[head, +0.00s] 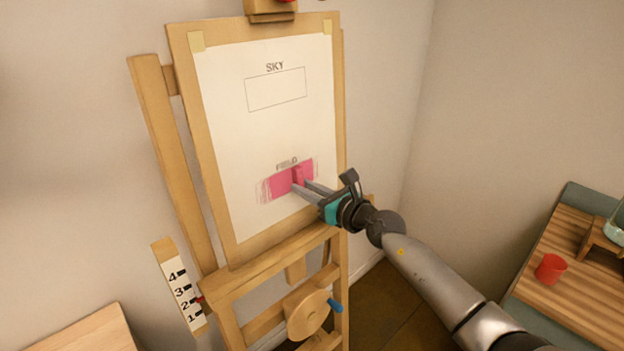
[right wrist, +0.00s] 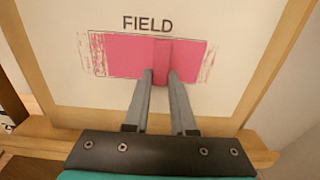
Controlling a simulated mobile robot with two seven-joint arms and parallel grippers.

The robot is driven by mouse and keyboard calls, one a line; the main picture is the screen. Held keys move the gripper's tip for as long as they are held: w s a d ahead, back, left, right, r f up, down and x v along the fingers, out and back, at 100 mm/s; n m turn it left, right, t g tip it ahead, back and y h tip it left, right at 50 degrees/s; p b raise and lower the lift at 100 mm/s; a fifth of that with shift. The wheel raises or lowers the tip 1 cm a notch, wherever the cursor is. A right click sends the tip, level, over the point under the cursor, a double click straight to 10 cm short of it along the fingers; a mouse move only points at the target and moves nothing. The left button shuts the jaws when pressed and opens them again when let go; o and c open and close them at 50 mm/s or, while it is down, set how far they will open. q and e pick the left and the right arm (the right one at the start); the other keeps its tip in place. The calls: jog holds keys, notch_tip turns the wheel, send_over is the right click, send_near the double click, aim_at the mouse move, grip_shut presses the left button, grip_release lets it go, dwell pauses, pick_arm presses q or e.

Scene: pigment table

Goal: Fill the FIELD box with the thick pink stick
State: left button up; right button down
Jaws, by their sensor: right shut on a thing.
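The white sheet (head: 230,130) is taped to a board on the easel, with an empty SKY box (head: 277,89) above the FIELD box (head: 278,184). The FIELD box is mostly covered in pink, with streaky pink past its left and right edges; this also shows in the right wrist view (right wrist: 122,54). My right gripper (head: 301,184) is shut on the thick pink stick (right wrist: 161,56), which is at the sheet over the right half of the box. Whether the stick touches the paper is hard to tell. My left gripper is out of view.
The wooden easel (head: 233,279) has a round wheel with a blue handle (head: 334,305) below the board. A numbered scale (head: 181,288) is at its left. A pale wooden surface (head: 85,332) is at the lower left.

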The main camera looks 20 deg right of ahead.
jog(key=a+p, duration=0.1)
jog(key=s+a+p, duration=0.1)
jog(key=a, duration=0.1)
jog(key=shift+r+p, duration=0.1)
jog(key=shift+p, duration=0.25)
jog(key=shift+s+a+p, duration=0.25)
jog(key=shift+a+p, duration=0.2)
jog(key=shift+a, duration=0.2)
jog(key=shift+s+a+p, duration=0.2)
jog(key=shift+a+p, duration=0.25)
jog(key=shift+a, duration=0.15)
jog(key=shift+s+a, duration=0.25)
jog(key=shift+a, duration=0.45)
jog(key=shift+s+a, duration=0.25)
jog(key=shift+a, duration=0.4)
jog(key=shift+s, duration=0.1)
send_near(265, 199)
jog(key=shift+s+d, duration=0.1)
jog(key=shift+s, duration=0.2)
